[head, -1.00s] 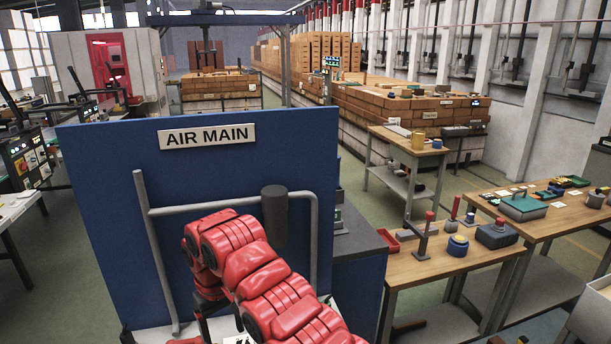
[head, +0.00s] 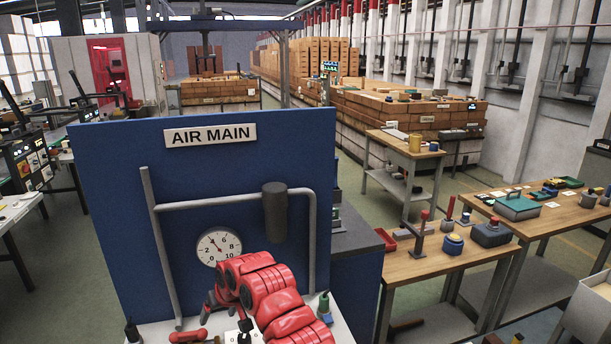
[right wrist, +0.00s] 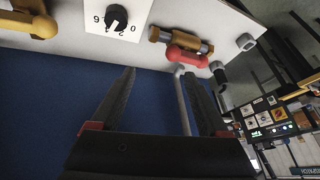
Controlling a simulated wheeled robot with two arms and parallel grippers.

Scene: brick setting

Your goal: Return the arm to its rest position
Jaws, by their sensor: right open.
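My right arm (head: 265,290), red and segmented, reaches up from the bottom in the head view, in front of the blue AIR MAIN panel (head: 110,220). My right gripper (right wrist: 157,75) is open in the right wrist view, with nothing between its dark fingers. A red lever (right wrist: 187,56) on a brass valve (right wrist: 180,38) lies beyond the fingertips, apart from them as far as I can tell. The red lever also shows at the bottom of the head view (head: 187,336). In the head view my arm largely hides the gripper. My left gripper is not in view.
A round gauge (head: 219,247) and a grey pipe (head: 158,250) are on the panel. A dark cylinder (head: 275,212) hangs above my arm. A black dial knob (right wrist: 117,17) and a yellow handle (right wrist: 38,25) sit near the lever. A wooden workbench (head: 400,270) stands at right.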

